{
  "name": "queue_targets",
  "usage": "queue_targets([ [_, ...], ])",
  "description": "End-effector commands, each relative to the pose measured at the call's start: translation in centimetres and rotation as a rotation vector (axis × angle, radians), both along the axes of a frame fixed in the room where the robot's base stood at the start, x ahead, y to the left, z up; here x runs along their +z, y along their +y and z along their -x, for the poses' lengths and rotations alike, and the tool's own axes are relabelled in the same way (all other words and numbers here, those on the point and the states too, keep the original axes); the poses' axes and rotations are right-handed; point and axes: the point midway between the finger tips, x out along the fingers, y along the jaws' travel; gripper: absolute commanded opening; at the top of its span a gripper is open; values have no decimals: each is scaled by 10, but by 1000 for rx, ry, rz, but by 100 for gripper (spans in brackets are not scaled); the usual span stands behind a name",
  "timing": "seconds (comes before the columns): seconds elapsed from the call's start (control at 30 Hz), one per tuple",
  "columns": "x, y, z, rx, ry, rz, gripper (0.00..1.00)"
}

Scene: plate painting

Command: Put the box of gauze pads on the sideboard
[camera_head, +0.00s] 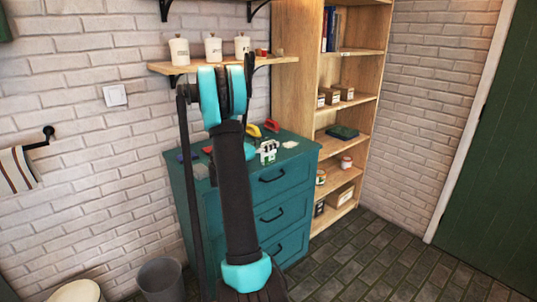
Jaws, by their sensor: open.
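The teal sideboard (287,182) stands against the brick wall, left of the tall shelf unit. A small white and green box (269,151), perhaps the gauze pads, shows at its top near the front edge; its lettering is too small to read. My arm rises in front of the sideboard and hides part of its top. A cyan part near the end of my arm shows just left of this box. My gripper (261,152) seems to be there, open; its fingers are too small to make out, and I cannot tell whether they touch the box.
Red and yellow items (270,125) and a white item (290,144) lie on the sideboard. A wall shelf (165,68) with white canisters (213,49) hangs above. The wooden shelf unit (297,75) stands right. A grey bin (160,279) is at lower left. Floor at right is clear.

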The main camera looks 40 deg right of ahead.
Motion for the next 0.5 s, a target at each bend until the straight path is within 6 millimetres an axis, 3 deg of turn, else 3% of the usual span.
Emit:
queue_targets([
  [0.13, 0, 0, 0, 0, 0, 0, 47],
  [0.5, 0, 1, 0, 0, 0, 0, 2],
])
